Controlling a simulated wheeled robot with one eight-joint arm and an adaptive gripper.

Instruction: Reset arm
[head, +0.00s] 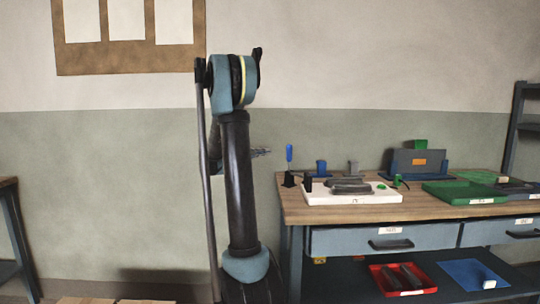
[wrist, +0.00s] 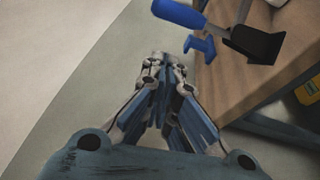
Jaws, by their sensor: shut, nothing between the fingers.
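My arm stands folded upright left of the workbench in the head view. My gripper (wrist: 168,62) is shut and empty in the wrist view, its fingertips together. In the head view only a small part of my gripper (head: 262,152) shows, to the right of the arm's dark link, near the bench's left end. In the wrist view the gripper is apart from the bench edge, with a blue-handled tool (wrist: 180,13) beyond it.
The wooden workbench (head: 292,212) carries a white tray (head: 385,198), a green tray (head: 445,190) and a blue-handled tool (head: 289,153) at its left end. A red tray (head: 425,272) lies on the lower shelf.

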